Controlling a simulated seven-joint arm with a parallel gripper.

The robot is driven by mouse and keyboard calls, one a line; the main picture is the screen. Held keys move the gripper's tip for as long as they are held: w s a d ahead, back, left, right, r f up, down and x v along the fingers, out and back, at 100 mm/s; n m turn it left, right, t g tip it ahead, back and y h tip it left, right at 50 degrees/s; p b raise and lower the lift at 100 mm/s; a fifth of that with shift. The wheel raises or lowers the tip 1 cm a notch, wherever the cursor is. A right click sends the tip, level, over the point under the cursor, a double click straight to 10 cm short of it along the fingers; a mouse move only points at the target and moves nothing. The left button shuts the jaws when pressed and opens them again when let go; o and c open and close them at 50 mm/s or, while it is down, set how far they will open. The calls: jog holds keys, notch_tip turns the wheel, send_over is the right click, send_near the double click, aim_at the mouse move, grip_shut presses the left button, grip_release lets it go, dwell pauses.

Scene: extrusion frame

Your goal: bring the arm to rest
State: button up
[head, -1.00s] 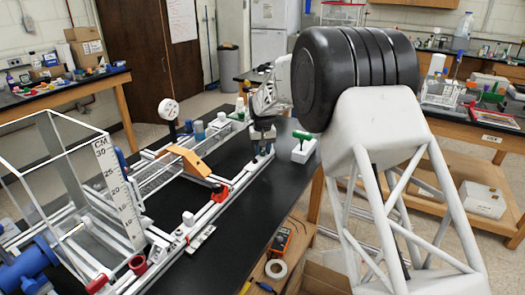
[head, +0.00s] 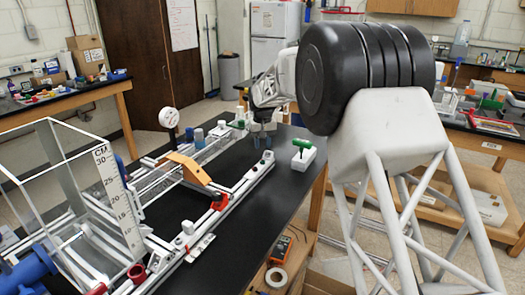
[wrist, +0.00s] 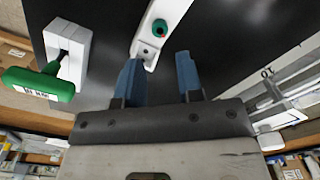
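My gripper (head: 262,134) hangs over the far end of the white extrusion frame (head: 225,205) on the black table. In the wrist view its two blue fingers (wrist: 160,78) are apart with nothing held between them. The white rail end (wrist: 152,45), with a green and red fitting on it, lies beyond the fingertips. It looks apart from them. The exact height above it is hard to tell.
A green-handled tool in a white block (head: 303,153) stands right of the gripper; it also shows in the wrist view (wrist: 45,80). An orange wedge (head: 188,167), a round gauge (head: 169,117) and a clear box with a scale (head: 60,165) stand at left.

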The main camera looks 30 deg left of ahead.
jog(key=shift+r, duration=0.45)
dwell(0.3)
jog(key=s+d+r+m, duration=0.1)
jog(key=d+r, duration=0.4)
jog(key=d, duration=0.5)
jog(key=s+d+r+m, duration=0.1)
jog(key=d+r, duration=0.4)
jog(key=d, duration=0.5)
jog(key=s+d+r+m, duration=0.1)
jog(key=s+d+r, duration=0.1)
jog(key=s+d, duration=0.35)
jog(key=s+d+r+t, duration=0.1)
jog(key=s+d+r, duration=0.1)
jog(key=d, duration=0.7)
jog(key=s+d+r+m, duration=0.1)
jog(key=s+d+r, duration=0.1)
jog(key=s+d, duration=0.35)
jog(key=s+d+m+t, duration=0.1)
jog(key=s+d+m, duration=0.1)
jog(key=s+d, duration=1.4)
jog(key=s+d+f+m, duration=0.1)
jog(key=s+d+f, duration=0.2)
jog(key=s+d, duration=0.2)
jog(key=s+d+f+m, duration=0.1)
jog(key=s+d+f, duration=0.3)
jog(key=s, duration=0.7)
jog(key=shift+s+d+f+t, duration=0.25)
jog(key=shift+d+t, duration=0.05)
jog(key=shift+d, duration=0.15)
